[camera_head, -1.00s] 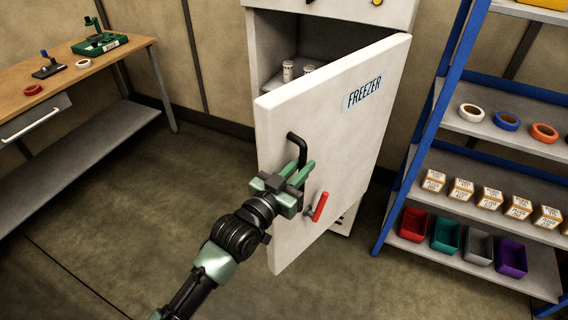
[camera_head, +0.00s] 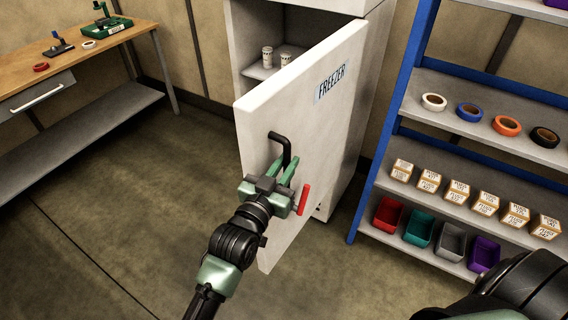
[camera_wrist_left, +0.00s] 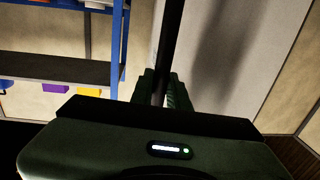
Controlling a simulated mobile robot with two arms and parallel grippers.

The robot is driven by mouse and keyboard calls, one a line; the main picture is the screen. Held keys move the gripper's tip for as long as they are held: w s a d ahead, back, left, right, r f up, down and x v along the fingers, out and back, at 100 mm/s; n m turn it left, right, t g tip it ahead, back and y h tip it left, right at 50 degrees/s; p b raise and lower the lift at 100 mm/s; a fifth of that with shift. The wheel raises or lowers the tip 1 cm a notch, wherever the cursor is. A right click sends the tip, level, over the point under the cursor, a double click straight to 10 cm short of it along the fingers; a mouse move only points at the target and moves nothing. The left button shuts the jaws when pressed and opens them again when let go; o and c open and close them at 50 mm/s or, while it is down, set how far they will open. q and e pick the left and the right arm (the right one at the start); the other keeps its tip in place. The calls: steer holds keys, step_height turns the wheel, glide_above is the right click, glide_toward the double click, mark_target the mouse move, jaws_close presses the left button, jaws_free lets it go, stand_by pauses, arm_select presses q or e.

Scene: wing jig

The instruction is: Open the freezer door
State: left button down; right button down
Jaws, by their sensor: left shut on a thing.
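The white freezer door (camera_head: 310,120), labelled FREEZER, stands open, swung out from the white freezer cabinet (camera_head: 300,27). Its outer face carries a black bar handle (camera_head: 284,146) and a red lever (camera_head: 303,199) to the lower right of it. My left gripper (camera_head: 281,171) is shut on the black handle; the left wrist view also shows the dark handle (camera_wrist_left: 168,50) between its green fingers (camera_wrist_left: 163,88). Inside the freezer, white containers (camera_head: 267,56) stand on a shelf. My right gripper is out of view; only a dark arm part shows at the lower right.
A blue-framed rack (camera_head: 392,110) with tape rolls, small boxes and coloured bins (camera_head: 420,226) stands to the right. A wooden workbench (camera_head: 100,45) with a drawer is at the left. The floor (camera_head: 110,190) between bench and door is clear.

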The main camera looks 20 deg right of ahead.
arm_select(q)
steer(key=shift+w+r, duration=0.15)
steer(key=shift+r, duration=0.3)
steer(key=c, duration=1.6)
jaws_free()
steer(key=shift+c, duration=0.2)
steer(key=shift+d+f, duration=0.2)
steer(key=shift+f, duration=0.05)
steer(key=shift+a+f, duration=0.1)
steer(key=shift+a, duration=0.05)
steer(key=b+v, duration=0.2)
steer(key=v, duration=0.5)
steer(key=shift+s+a, duration=0.15)
steer(key=shift+s, duration=0.15)
